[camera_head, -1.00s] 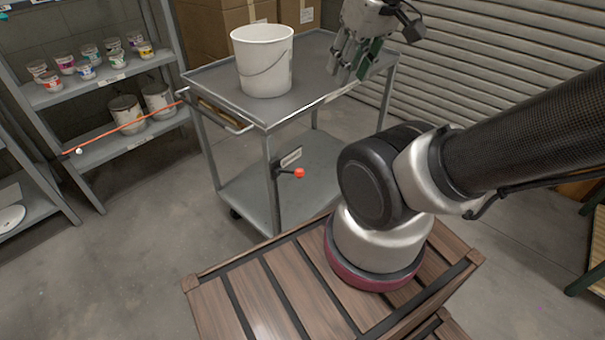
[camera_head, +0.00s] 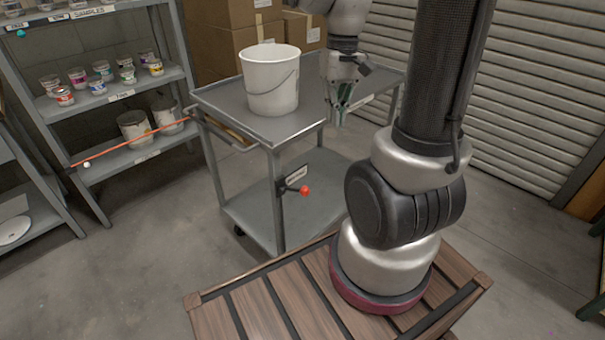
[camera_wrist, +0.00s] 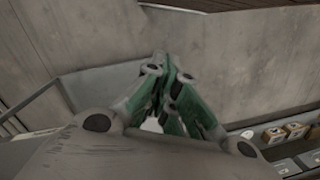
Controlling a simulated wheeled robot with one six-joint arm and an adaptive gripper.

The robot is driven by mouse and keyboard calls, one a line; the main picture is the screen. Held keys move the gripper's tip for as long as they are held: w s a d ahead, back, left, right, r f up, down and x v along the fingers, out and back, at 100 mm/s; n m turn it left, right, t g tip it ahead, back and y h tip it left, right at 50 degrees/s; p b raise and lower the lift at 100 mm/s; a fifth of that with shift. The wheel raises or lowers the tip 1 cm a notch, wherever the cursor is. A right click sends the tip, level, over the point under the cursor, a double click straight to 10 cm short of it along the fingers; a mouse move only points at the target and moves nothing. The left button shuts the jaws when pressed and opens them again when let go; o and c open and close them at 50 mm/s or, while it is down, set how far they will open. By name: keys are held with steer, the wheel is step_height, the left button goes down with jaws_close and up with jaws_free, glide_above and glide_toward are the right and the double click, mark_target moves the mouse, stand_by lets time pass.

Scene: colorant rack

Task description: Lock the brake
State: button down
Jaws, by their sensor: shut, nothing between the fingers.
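The brake lever with a red knob (camera_head: 304,190) sticks out from the cart's near front leg, beside a small label plate (camera_head: 296,174). The grey cart (camera_head: 225,98) stands in the middle of the head view. My gripper (camera_head: 342,118) is shut and empty. It points down near the cart's right front edge, above and to the right of the red knob and apart from it. In the wrist view my gripper's green fingers (camera_wrist: 170,95) are together, with floor behind them. The red knob is not discernible in the wrist view.
A white bucket (camera_head: 270,85) stands on the cart's top. A shelf rack (camera_head: 118,97) with small cups and cans stands at the left, with an orange cord or rod (camera_head: 135,138) across to the cart. Cardboard boxes (camera_head: 225,40) are behind. Floor is clear at front left.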

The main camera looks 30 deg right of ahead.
steer(key=w+f+n+y, duration=0.1)
steer(key=w+f+y, duration=0.1)
steer(key=w+f, duration=0.9)
steer(key=shift+w+d+f, duration=0.15)
steer(key=shift+w+d, duration=0.05)
steer(key=shift+w, duration=0.95)
glide_toward(294, 190)
steer(key=w+d+f, duration=0.1)
steer(key=w+d, duration=0.1)
steer(key=shift+s+a+f, duration=0.4)
steer(key=shift+s+f, duration=0.35)
steer(key=shift+f, duration=0.05)
steer(key=shift+s+a+f, duration=0.45)
steer(key=shift+s+f, duration=0.25)
steer(key=shift+f, duration=0.15)
